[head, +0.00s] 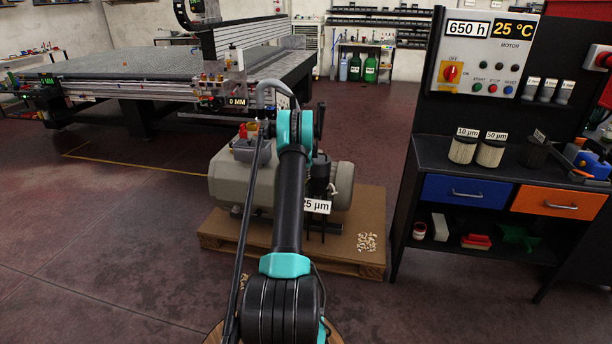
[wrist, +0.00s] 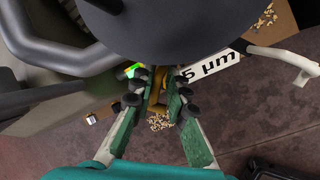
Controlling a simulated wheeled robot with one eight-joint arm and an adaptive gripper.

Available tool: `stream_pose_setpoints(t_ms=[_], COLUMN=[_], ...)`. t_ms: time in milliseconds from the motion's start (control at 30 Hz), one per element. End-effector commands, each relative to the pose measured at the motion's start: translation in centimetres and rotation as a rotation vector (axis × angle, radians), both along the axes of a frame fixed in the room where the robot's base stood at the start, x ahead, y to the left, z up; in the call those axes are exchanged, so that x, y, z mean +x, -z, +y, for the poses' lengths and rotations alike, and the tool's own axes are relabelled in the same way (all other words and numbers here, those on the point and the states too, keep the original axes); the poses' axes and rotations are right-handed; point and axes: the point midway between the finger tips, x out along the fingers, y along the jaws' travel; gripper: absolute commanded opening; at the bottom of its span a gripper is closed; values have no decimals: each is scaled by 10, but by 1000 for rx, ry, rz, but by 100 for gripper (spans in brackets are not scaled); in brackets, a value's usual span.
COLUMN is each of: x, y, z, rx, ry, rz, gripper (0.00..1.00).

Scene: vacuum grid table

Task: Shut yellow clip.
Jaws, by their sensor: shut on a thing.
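In the wrist view, the yellow clip (wrist: 157,82) shows as a small yellow-brown piece at the lower edge of a dark round housing (wrist: 175,25). My gripper (wrist: 158,98) has its two green-padded fingers on either side of the clip, shut on it. The fingers hide much of the clip, so I cannot tell whether it is latched. A white label ending in "µm" (wrist: 215,66) sits right of the clip. In the head view, my arm covers the gripper and the clip in front of the grey vacuum pump (head: 233,182).
The pump stands on a wooden pallet (head: 372,225) with a small pile of pale chips (head: 367,242). A dark workbench (head: 400,235) with drawers and filters stands at the right. A large grid table (head: 120,75) is behind at the left. The floor at the left is clear.

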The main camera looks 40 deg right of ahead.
Motion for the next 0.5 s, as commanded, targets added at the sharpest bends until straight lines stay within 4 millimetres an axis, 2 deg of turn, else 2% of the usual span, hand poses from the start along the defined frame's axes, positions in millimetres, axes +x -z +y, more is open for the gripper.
stream_pose_setpoints(t_ms=[33,167,500], x=[10,9,5], y=[-3,-3,-2], z=[4,3,1], rx=[-4,-5,-5], ry=[-9,-8,-4], rz=[-17,-16,-12], gripper=[16,30,30])
